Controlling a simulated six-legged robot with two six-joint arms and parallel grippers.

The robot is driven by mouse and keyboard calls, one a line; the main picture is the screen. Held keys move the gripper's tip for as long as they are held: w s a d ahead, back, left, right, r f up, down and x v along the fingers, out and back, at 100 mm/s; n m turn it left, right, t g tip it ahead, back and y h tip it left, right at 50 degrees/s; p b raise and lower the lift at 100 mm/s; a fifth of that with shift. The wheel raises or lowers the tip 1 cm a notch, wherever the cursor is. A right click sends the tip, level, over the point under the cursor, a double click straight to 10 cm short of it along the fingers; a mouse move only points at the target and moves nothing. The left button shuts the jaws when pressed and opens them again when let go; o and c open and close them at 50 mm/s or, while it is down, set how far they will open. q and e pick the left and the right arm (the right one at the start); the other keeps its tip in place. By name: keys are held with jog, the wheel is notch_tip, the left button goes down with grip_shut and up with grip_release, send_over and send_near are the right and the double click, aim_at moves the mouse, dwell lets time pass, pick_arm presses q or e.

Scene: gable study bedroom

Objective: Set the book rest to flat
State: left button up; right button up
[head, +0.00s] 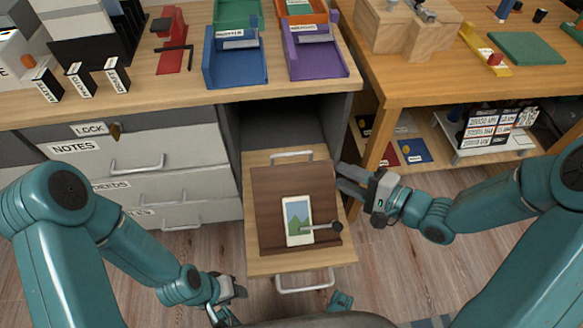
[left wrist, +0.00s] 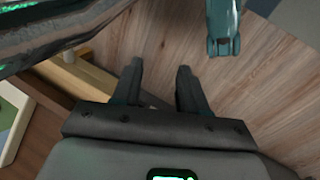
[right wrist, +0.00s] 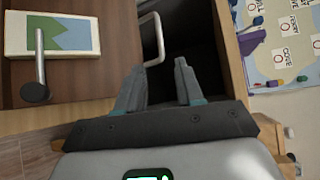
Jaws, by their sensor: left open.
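The book rest (head: 268,187) is a dark brown board on a light wooden pull-out shelf (head: 257,262); its tilt is hard to judge. A white card with a landscape picture (head: 298,212) lies on it. A metal rod with a black knob (head: 337,226) crosses the card's lower part. The board also shows in the right wrist view (right wrist: 105,75). My right gripper (head: 340,178) is open and empty, just right of the board's far right corner, apart from it. My left gripper (head: 232,302) is open and empty, low over the floor left of the shelf's front.
The shelf has a front handle (head: 304,282) and another handle (head: 292,156) behind the board. Closed drawers (head: 130,165) stand to the left. Blue (head: 235,65) and purple (head: 317,62) trays sit on the desk above. A low side shelf (head: 440,160) is at right.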

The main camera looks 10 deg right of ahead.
aim_at(294, 155)
jog(key=b+x, duration=0.2)
jog(key=x, duration=0.5)
jog(key=b+x, duration=0.2)
jog(key=x, duration=0.6)
jog(key=shift+a+f+b, duration=0.1)
jog(key=shift+f+b, duration=0.15)
jog(key=shift+b, duration=0.05)
jog(key=shift+w+a, duration=0.3)
jog(key=shift+w, duration=0.1)
jog(key=shift+c, duration=0.4)
grip_shut()
